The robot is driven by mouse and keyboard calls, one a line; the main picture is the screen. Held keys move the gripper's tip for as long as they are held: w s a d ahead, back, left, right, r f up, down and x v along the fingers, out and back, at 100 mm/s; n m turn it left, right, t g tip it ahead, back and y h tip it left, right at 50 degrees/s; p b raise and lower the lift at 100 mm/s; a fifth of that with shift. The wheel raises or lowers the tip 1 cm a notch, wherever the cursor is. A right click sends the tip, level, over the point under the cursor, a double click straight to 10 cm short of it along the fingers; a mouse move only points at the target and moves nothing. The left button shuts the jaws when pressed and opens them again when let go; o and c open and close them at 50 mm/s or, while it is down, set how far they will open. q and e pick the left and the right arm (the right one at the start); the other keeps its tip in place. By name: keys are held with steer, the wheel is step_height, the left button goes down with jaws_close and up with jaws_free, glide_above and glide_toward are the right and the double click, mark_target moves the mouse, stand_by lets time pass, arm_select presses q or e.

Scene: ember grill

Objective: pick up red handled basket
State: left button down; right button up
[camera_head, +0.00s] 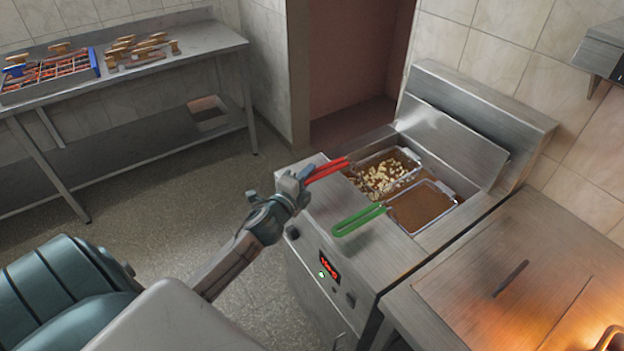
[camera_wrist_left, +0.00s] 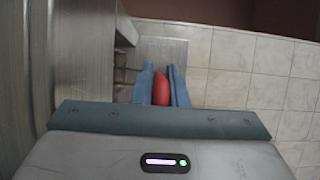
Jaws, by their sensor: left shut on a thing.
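The red handled basket (camera_head: 381,184) sits in the fryer's far bay, with pale food pieces in it. Its red handle (camera_head: 327,169) sticks out over the fryer's left edge. My left gripper (camera_head: 302,178) is shut on the end of that handle. In the left wrist view, the red handle (camera_wrist_left: 161,90) lies between the two blue fingers of my left gripper (camera_wrist_left: 162,86). A green handled basket sits in the near bay, and its green handle (camera_head: 359,219) points left over the fryer top. My right gripper is not in view.
The steel fryer (camera_head: 385,262) has a raised back panel and a lit red display. A steel counter (camera_head: 510,262) with a glowing area adjoins at the right. A steel table (camera_head: 150,62) with a blue-sided tray and wooden-handled items stands at the back left. Open floor lies between.

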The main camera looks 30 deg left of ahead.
arm_select(q)
step_height(320, 180, up, 25)
steer(key=b, duration=0.2)
steer(key=shift+r, duration=0.2)
